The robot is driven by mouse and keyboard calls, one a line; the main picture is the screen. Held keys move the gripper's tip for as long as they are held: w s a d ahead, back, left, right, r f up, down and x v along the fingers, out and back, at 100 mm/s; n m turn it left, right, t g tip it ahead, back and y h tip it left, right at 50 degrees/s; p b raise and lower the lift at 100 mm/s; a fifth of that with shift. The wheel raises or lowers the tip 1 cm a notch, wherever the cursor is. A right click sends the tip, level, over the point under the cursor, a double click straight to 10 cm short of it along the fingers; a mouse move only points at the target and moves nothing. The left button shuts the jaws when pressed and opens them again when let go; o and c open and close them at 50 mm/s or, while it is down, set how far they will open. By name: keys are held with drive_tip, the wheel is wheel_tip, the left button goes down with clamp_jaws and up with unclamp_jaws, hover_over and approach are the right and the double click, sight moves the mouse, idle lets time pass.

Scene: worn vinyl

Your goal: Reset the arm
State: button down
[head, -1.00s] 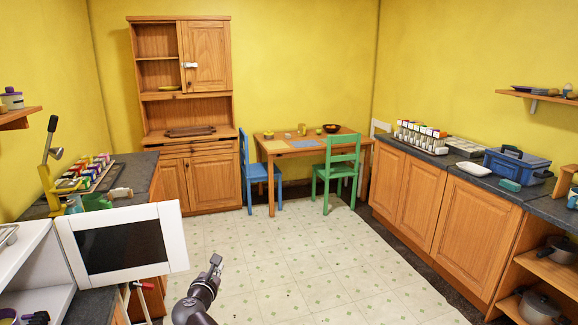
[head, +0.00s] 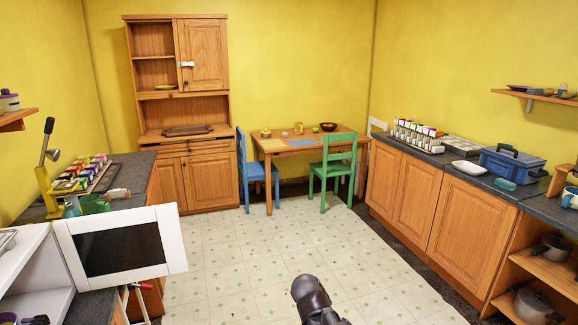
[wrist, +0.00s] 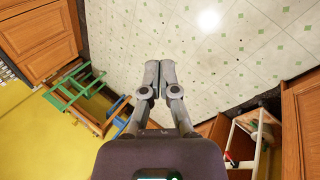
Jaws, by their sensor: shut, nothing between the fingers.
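My gripper (wrist: 158,80) shows in the wrist view with its two grey fingers together and nothing between them. Behind the fingers is the pale tiled floor, and the picture is turned so that the furniture appears tilted. In the head view only a dark rounded link of my arm (head: 313,295) shows at the bottom centre, over the floor. The gripper's fingers are hidden in the head view.
A white-framed door (head: 120,248) stands open at left. A green chair (head: 335,168) and a blue chair (head: 250,172) stand at a wooden table (head: 290,148). Wooden cabinets (head: 455,222) line the right. The middle floor (head: 250,240) is clear.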

drive_tip(key=s+d+f+m+g+y, duration=0.1)
drive_tip(key=s+d+m+g+y, duration=0.3)
drive_tip(key=s+d+m, duration=0.2)
drive_tip(key=s+m, duration=0.2)
drive_tip(key=shift+s+d+f+m+p, duration=0.15)
drive_tip(key=shift+f+m+p, duration=0.1)
drive_tip(key=shift+m+p, duration=0.15)
idle(0.4)
